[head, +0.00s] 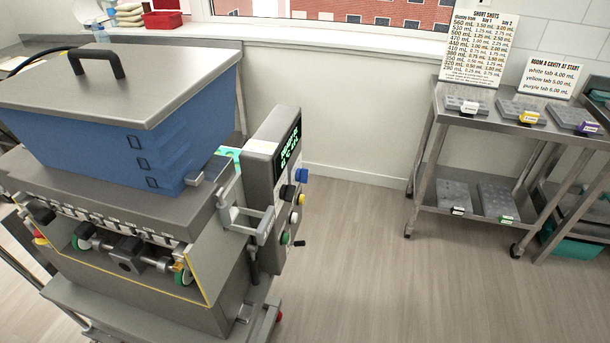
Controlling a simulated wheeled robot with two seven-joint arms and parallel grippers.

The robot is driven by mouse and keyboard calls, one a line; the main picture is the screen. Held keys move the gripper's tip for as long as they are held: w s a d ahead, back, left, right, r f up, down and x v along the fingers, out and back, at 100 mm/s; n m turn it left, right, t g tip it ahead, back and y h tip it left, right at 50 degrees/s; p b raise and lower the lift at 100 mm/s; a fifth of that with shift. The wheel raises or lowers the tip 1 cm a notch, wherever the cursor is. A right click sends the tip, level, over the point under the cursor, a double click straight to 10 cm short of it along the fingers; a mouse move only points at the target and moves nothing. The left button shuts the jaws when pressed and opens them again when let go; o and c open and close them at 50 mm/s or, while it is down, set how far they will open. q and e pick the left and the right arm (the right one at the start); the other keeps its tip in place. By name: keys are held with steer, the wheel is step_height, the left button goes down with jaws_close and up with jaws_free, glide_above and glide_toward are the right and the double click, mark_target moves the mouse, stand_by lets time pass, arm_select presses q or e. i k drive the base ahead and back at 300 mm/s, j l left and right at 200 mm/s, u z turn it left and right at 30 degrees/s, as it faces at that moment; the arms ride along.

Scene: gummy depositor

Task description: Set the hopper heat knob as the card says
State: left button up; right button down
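The blue hopper (120,130) with a grey lid and black handle stands on the depositor at the left. A grey control box (262,165) is on its right side, with a dark display (289,146) of green text too small and slanted to read. Below the display are a black knob (287,192), a blue knob (301,175) and several white and green controls. I cannot tell which is the heat knob, or its setting. Neither gripper is in view.
A steel cart (437,92) at the right carries grey moulds with white, yellow and purple tabs; more moulds lie on its lower shelf. A second rack with teal bins (572,245) is at the right edge. The floor (370,255) between depositor and cart is clear.

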mark_target(287, 193)
steer(key=i+l+u, duration=0.2)
steer(key=i+l, duration=0.2)
steer(key=l, duration=0.25)
steer(key=i+l+u, duration=0.15)
steer(key=l, duration=0.15)
steer(key=i+l+u, duration=0.1)
steer(key=l, duration=0.25)
steer(key=i+l+u, duration=0.1)
steer(key=l, duration=0.25)
steer(key=i+l+u, duration=0.1)
steer(key=i+l, duration=0.15)
steer(key=l, duration=0.15)
steer(key=i+l+u, duration=0.1)
steer(key=l, duration=0.3)
